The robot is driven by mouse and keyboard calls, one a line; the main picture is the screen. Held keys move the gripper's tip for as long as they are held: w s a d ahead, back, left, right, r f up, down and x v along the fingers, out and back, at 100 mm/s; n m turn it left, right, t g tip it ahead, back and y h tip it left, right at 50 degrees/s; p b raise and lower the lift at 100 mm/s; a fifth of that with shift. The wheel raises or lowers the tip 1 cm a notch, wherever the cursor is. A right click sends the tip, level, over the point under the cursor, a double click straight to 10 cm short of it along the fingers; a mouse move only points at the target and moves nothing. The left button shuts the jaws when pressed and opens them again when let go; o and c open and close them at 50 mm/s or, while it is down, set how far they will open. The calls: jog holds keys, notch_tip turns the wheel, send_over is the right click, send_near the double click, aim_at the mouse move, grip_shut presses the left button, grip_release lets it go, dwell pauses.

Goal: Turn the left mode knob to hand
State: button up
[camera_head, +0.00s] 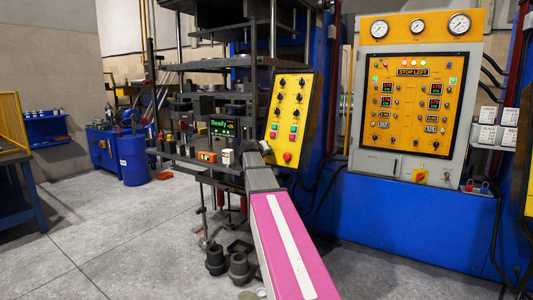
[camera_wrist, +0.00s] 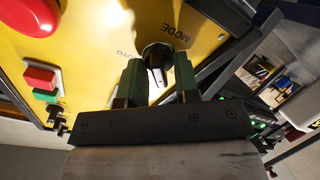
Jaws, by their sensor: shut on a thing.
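The left mode knob (camera_wrist: 157,57) is a dark round knob with a pale pointer line, on a yellow panel in the wrist view. A "MODE" label (camera_wrist: 171,24) and a partly readable "AUTO" label (camera_wrist: 126,47) are printed beside it. My gripper (camera_wrist: 158,72) has its two green fingers on either side of the knob, shut on it. A "HAND" label cannot be seen. In the head view the yellow panel (camera_head: 307,100) stands beyond my pink arm, and my gripper tips are too hidden to make out.
A red emergency button (camera_wrist: 32,14), a red push button (camera_wrist: 41,77) and a green one (camera_wrist: 46,96) sit on the same panel, left of my fingers. A larger yellow control panel (camera_head: 440,66) stands at the right. Grey floor (camera_head: 130,230) is open at the left.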

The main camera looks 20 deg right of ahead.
jog(key=shift+n, duration=0.6)
jog(key=o, duration=0.6)
jog(key=shift+a, duration=0.1)
jog(key=v, duration=1.1)
